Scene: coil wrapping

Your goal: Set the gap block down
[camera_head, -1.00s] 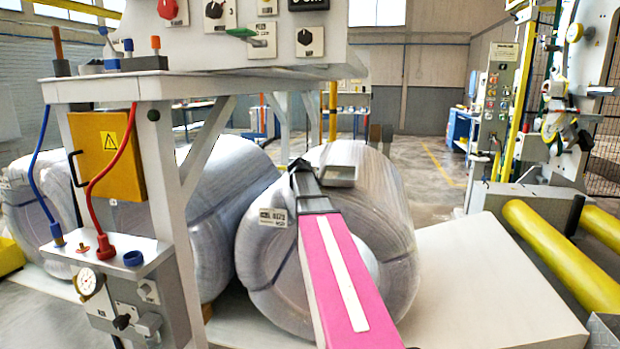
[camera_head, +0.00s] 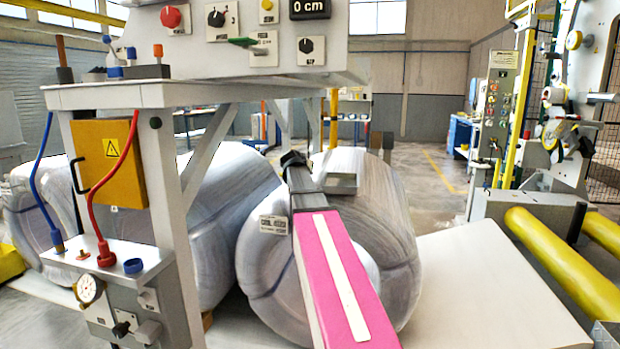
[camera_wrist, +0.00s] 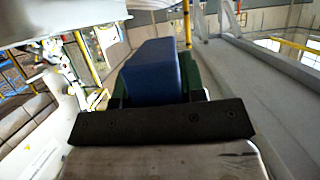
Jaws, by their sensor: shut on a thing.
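The gap block appears as a blue block (camera_wrist: 152,72) in the wrist view, held between dark green finger pads. My gripper (camera_wrist: 155,88) is shut on it. In the head view my pink arm reaches forward, and the dark end of my gripper (camera_head: 293,160) shows against the upper part of the nearest wrapped coil. The block cannot be made out in the head view. I cannot tell whether it touches any surface.
The wrapped coil (camera_head: 268,262) has a small label, with another coil (camera_head: 212,240) to its left. A control stand (camera_head: 160,97) with knobs and hoses is close on the left. Yellow rollers (camera_head: 560,258) lie at right. A pale flat plate (camera_head: 490,285) is clear.

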